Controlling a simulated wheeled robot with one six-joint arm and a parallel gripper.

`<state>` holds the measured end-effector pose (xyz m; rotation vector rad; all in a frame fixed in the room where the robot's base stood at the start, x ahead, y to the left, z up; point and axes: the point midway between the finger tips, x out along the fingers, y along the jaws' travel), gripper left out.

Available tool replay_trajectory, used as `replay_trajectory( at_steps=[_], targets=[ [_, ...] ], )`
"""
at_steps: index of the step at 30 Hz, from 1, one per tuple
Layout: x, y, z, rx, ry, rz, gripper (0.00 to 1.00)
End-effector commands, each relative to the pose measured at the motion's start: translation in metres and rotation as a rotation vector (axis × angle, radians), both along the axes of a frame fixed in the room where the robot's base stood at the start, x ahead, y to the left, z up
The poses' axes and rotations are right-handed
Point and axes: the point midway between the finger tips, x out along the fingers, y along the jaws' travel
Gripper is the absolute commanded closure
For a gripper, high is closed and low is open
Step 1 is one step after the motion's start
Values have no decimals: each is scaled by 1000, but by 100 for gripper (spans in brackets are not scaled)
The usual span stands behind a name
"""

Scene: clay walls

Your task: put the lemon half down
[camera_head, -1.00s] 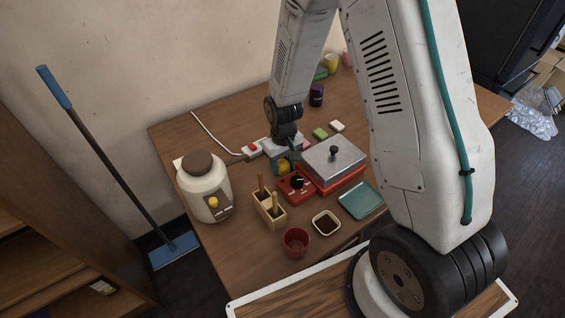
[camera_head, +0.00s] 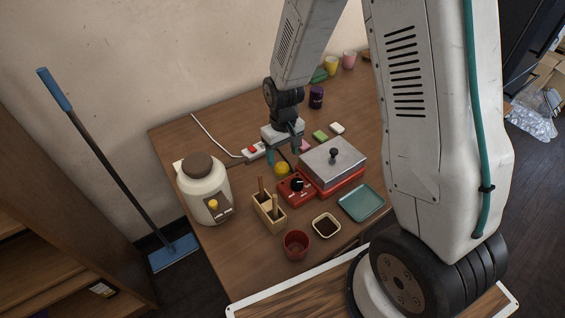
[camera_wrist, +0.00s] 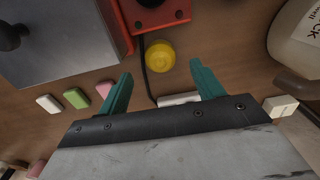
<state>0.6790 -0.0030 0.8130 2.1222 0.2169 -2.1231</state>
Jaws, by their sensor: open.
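The yellow lemon half (camera_head: 282,168) rests on the wooden table beside the red base with the black knob (camera_head: 297,189). In the wrist view the lemon half (camera_wrist: 160,56) lies just beyond the fingertips, apart from both. My gripper (camera_head: 283,157) is open and empty, raised a little above and behind the lemon half. Its two teal fingers (camera_wrist: 162,75) are spread wide in the wrist view.
A silver-lidded red appliance (camera_head: 333,163) stands right of the lemon half. A wooden holder (camera_head: 269,214) and a cream jar (camera_head: 203,188) stand to the left. A power strip (camera_head: 257,151) and its cable lie close by. A teal tray (camera_head: 361,202) lies front right.

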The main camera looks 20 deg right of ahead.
Motion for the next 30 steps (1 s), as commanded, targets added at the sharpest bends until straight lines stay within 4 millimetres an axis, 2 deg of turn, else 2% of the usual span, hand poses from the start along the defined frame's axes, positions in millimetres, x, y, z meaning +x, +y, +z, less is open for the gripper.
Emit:
replay_trajectory(
  at_steps=[1,6,10,17,20,25,30],
  targets=[
    [1,0,13,0,-5,0,33],
    [1,0,44,0,-4,0,33],
    [1,0,58,0,-2,0,33],
    [-1,-1,69,-1,-2,-1,33],
    [-8,-3,87,0,-11,-9,33],
    [-40,-8,147,1,-37,-41,33],
    [-89,-15,204,1,-59,-81,33]
  ],
)
